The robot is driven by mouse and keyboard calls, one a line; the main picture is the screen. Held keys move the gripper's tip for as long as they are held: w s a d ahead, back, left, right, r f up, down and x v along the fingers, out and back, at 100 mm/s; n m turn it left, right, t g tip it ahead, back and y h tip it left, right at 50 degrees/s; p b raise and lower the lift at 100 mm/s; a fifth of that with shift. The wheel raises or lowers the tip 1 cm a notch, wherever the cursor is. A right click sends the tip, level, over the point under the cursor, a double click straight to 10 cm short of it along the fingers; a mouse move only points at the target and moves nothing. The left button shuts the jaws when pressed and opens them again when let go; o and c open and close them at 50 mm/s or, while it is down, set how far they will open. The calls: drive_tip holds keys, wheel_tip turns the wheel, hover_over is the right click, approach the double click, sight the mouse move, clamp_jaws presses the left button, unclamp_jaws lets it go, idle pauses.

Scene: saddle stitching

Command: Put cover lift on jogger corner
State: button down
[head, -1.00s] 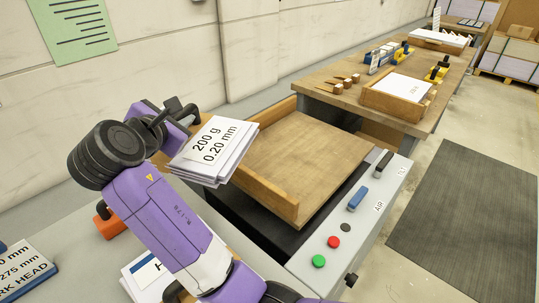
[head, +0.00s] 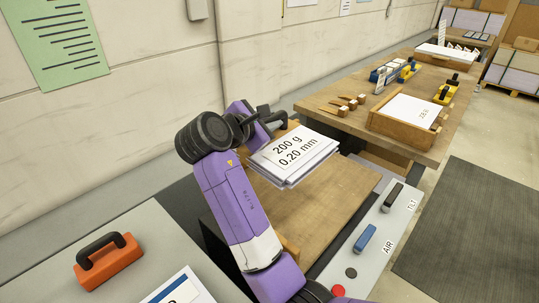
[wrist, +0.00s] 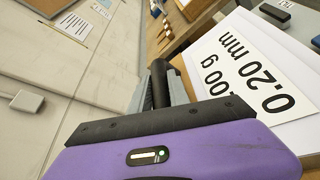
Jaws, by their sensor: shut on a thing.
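The cover lift (head: 292,160) is a small stack of white sheets with a label reading 200 g, 0.20 mm. My gripper (head: 272,120) is shut on its far left edge and holds it above the jogger's wooden bed. The jogger (head: 335,196) is a tan wooden tray beside a grey panel. My arm and the held stack hide its left side and back corner.
The grey panel (head: 375,240) carries AIR and TILT switches, a red button and a dark button. A bench (head: 445,100) behind holds a wooden tray of sheets (head: 405,120) and small tools.

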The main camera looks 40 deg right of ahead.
wheel_tip(320, 180, down, 18)
drive_tip(key=shift+f, duration=0.2)
idle(0.5)
drive_tip(key=shift+f, duration=0.55)
drive_tip(key=c, duration=1.3)
unclamp_jaws()
drive_tip(key=shift+f, duration=0.25)
drive_tip(key=shift+o, duration=0.2)
drive_tip(key=shift+r, duration=0.25)
drive_tip(key=r+p+v, duration=0.1)
drive_tip(key=p+v, duration=0.7)
drive_tip(key=v, duration=0.4)
drive_tip(key=shift+w, duration=0.1)
